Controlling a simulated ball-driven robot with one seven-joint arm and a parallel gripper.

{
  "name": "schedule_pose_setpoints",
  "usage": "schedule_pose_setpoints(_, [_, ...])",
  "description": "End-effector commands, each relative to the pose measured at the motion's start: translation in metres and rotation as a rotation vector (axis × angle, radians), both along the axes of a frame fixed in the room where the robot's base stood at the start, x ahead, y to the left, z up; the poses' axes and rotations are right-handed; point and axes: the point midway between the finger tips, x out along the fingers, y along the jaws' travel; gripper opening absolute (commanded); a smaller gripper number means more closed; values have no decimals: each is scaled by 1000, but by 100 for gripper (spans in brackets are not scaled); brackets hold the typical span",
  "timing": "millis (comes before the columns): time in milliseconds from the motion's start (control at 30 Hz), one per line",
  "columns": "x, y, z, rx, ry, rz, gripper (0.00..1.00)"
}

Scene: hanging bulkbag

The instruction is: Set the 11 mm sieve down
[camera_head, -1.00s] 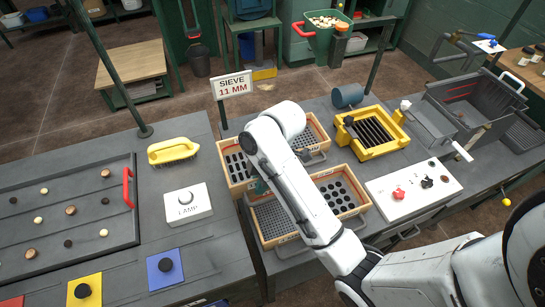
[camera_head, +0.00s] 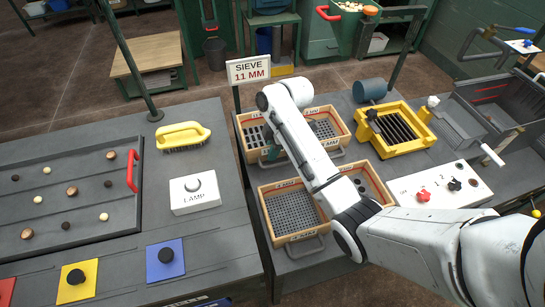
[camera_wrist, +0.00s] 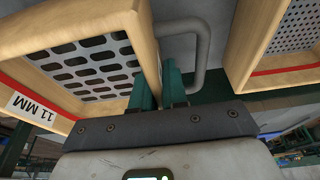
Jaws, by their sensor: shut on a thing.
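The 11 mm sieve, a wooden frame around a slotted grey plate, is close up at the left of the wrist view (camera_wrist: 90,65), its "11 MM" label upside down. In the head view it is the back-left sieve (camera_head: 252,133), below the "SIEVE 11 MM" sign (camera_head: 249,69). My gripper (camera_wrist: 158,88) is shut on the sieve's wooden wall, one green finger on each side. In the head view its green fingers (camera_head: 270,153) show at the sieve's front edge, partly hidden by my arm. I cannot tell whether the sieve touches the bench.
A fine-mesh sieve (camera_head: 292,212) and a round-holed sieve (camera_head: 371,188) lie in front; another sieve (camera_head: 325,127) is beside it at the back. A yellow slotted box (camera_head: 397,130) stands to the right.

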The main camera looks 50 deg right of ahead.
Motion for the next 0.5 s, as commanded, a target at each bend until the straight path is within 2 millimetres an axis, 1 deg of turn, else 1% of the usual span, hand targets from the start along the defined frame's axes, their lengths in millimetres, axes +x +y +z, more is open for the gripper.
schedule_pose_setpoints(133, [5, -6, -8, -1, 0, 0, 0])
schedule_pose_setpoints(300, [3, -5, -31, 0, 2, 0, 0])
schedule_pose_setpoints(400, [4, -5, -37, -2, 0, 1, 0])
schedule_pose_setpoints(500, [4, -5, -38, -2, -1, 0, 0])
